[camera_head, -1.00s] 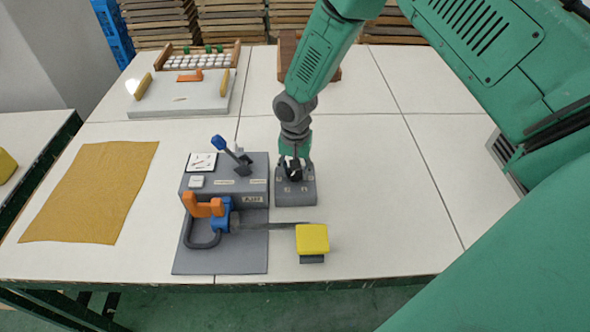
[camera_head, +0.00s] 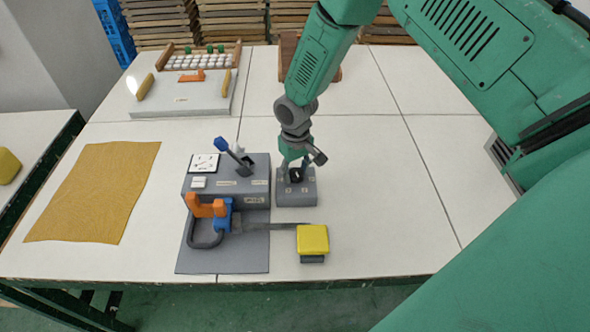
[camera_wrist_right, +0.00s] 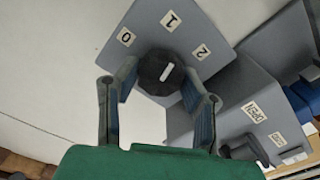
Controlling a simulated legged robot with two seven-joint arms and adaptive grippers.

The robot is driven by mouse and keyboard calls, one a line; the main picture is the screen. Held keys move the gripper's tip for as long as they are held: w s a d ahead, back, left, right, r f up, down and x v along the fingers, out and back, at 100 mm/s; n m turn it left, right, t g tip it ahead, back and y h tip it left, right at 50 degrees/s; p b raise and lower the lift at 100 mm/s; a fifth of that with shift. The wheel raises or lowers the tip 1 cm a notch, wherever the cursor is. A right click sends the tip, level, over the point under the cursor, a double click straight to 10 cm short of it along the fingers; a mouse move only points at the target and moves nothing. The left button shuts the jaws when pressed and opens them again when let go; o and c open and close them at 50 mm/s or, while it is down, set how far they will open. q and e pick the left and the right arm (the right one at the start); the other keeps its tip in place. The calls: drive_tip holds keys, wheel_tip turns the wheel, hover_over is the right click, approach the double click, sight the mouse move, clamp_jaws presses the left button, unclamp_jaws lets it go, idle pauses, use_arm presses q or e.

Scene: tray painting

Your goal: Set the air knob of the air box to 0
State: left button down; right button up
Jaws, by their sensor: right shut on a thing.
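The small grey air box (camera_head: 297,200) stands on the table, just right of a larger grey box. In the right wrist view its top (camera_wrist_right: 150,28) carries the numerals 0, 1 and 2. The round black air knob (camera_wrist_right: 160,74) has a white line that points roughly between 1 and 2. My right gripper (camera_head: 295,174) comes down from above onto the air box. In the right wrist view its two fingers (camera_wrist_right: 160,98) stand on either side of the knob, shut on it. My left gripper is not in view.
The larger grey box (camera_head: 226,190) carries a gauge and a blue-tipped lever (camera_head: 221,143). An orange and blue clamp (camera_head: 212,207) and a yellow block (camera_head: 313,238) are in front. A mustard cloth (camera_head: 95,192) lies left. The table is clear to the right.

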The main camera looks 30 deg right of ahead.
drive_tip(key=n, duration=0.4)
drive_tip(key=shift+s+n, duration=0.2)
drive_tip(key=shift+n, duration=0.1)
drive_tip(key=n, duration=0.3)
drive_tip(key=shift+n+p, duration=0.3)
drive_tip(key=shift+n, duration=0.1)
drive_tip(key=n, duration=0.4)
drive_tip(key=shift+w+n, duration=0.1)
drive_tip(key=shift+n, duration=1.2)
drive_tip(key=shift+r, duration=0.1)
drive_tip(key=o, duration=1.1)
drive_tip(key=shift+o, duration=0.2)
drive_tip(key=shift+d, duration=0.1)
